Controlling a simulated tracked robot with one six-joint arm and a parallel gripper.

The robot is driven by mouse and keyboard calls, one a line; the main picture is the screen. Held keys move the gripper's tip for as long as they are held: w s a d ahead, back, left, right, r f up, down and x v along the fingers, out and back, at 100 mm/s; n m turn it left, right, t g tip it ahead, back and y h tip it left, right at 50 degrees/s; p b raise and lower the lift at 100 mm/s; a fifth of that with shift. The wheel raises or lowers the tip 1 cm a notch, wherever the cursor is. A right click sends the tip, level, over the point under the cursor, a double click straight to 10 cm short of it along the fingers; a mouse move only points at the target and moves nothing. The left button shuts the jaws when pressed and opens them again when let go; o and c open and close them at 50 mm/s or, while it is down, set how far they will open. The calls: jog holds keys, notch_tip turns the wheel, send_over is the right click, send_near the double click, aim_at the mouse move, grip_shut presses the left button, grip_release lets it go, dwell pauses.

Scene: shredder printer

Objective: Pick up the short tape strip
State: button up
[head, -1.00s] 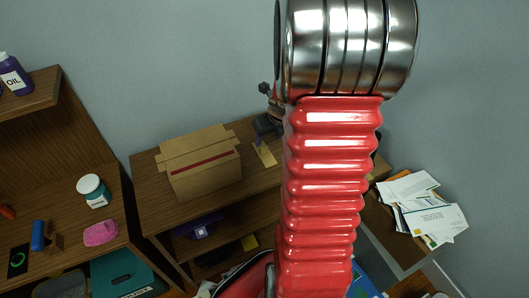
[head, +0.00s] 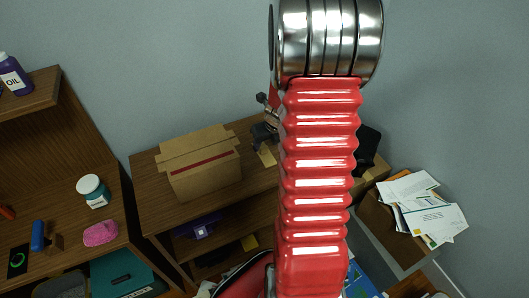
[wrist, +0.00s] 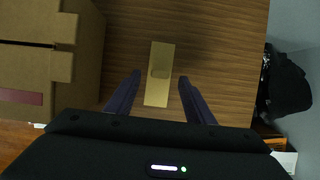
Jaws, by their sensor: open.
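The short tape strip (wrist: 157,92) is a flat tan strip lying on the wooden table (wrist: 215,60). In the wrist view it runs lengthwise between my fingers and reaches past their tips; a darker patch covers part of it. My gripper (wrist: 159,78) is open, with one dark finger on each side of the strip and a gap to both. I cannot tell the height of the fingertips above the table. In the head view the strip (head: 267,156) shows beside my red arm, just below my dark gripper (head: 264,138), whose fingertips are not clear there.
A cardboard box (head: 205,172) with a red stripe stands left of the strip, close to my gripper; its side (wrist: 85,60) shows in the wrist view. A black object (wrist: 285,85) lies beyond the table's right edge. A paper-filled bin (head: 425,205) stands at right.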

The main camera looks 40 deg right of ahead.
aim_at(264, 147)
jog(key=shift+x, duration=1.55)
jog(key=shift+r, duration=0.1)
grip_shut()
